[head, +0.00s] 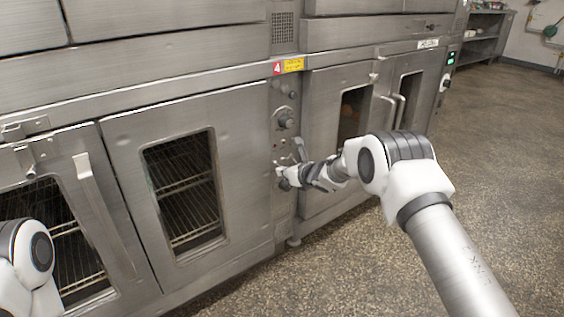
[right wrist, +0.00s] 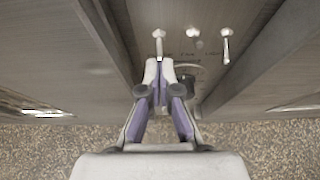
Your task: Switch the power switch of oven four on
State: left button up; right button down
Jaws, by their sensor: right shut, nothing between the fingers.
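Oven four (head: 123,165) is a steel oven with two windowed doors; a red tag with a 4 (head: 277,68) marks the top of its narrow control panel (head: 283,93). My right gripper (head: 284,178) is at the lower part of this panel, shut and empty. In the right wrist view its fingertips (right wrist: 160,68) are just below a small toggle lever (right wrist: 158,46); I cannot tell if they touch. A rounded fitting (right wrist: 193,32) and another lever (right wrist: 226,47) are to its right. The labels are too small to read, so I cannot tell which is the power switch. My left gripper is out of view.
A round dial (head: 286,118) sits higher on the panel. Another oven (head: 325,100) with door handles stands to the right. The door handle (head: 100,205) of oven four sticks out at the left. The speckled floor (head: 505,190) is clear on the right.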

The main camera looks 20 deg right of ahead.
jog(key=shift+r+g, duration=0.1)
jog(key=shift+g, duration=0.4)
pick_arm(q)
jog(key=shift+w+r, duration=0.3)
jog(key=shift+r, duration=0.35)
pick_arm(e)
jog(key=shift+r, duration=0.2)
pick_arm(q)
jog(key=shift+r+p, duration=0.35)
jog(key=shift+p, duration=0.15)
pick_arm(e)
jog(key=shift+s+r, duration=0.1)
jog(key=shift+r, duration=0.55)
